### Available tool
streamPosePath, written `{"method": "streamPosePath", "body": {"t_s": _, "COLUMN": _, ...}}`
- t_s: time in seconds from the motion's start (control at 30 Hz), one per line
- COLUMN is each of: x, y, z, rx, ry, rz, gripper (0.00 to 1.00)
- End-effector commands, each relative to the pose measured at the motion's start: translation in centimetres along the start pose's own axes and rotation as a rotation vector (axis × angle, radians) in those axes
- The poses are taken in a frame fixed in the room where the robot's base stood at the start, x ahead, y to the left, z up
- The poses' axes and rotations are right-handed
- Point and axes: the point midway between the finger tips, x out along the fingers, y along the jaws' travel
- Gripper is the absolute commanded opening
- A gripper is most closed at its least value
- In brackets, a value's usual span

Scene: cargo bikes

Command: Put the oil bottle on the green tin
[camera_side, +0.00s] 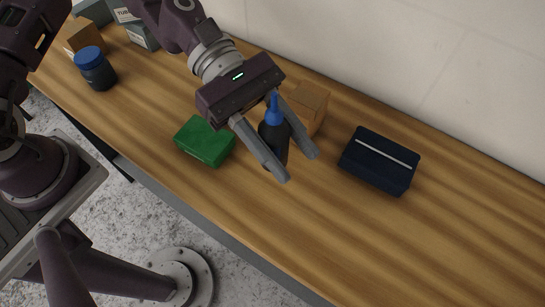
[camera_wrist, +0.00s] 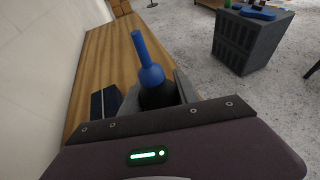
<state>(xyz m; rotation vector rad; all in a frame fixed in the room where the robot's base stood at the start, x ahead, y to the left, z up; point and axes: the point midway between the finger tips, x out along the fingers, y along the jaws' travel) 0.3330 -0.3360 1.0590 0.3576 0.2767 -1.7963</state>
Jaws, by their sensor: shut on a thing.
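The oil bottle (camera_side: 273,133) is dark with a blue nozzle and stands upright between the fingers of my gripper (camera_side: 293,163). My gripper is shut on it. In the wrist view the blue nozzle of the oil bottle (camera_wrist: 148,62) rises beyond my gripper (camera_wrist: 165,97), and its lower body is hidden. The green tin (camera_side: 204,141) lies on the bench just left of the bottle in the side view. I cannot tell whether the bottle touches the bench. The green tin is not in the wrist view.
A cardboard box (camera_side: 308,104) stands close behind the bottle. A dark navy case (camera_side: 380,161) lies to the right. A dark jar with a blue lid (camera_side: 95,69) and several boxes (camera_side: 84,37) are at the far left. The bench's right part (camera_side: 450,230) is clear.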

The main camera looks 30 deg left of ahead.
Motion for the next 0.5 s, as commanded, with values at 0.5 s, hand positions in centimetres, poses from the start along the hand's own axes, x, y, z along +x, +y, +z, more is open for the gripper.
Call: {"method": "streamPosePath", "body": {"t_s": 0.5, "x": -12.8, "y": -1.8, "z": -1.3, "rx": -0.024, "ry": -0.011, "rz": 0.077, "gripper": 0.00}}
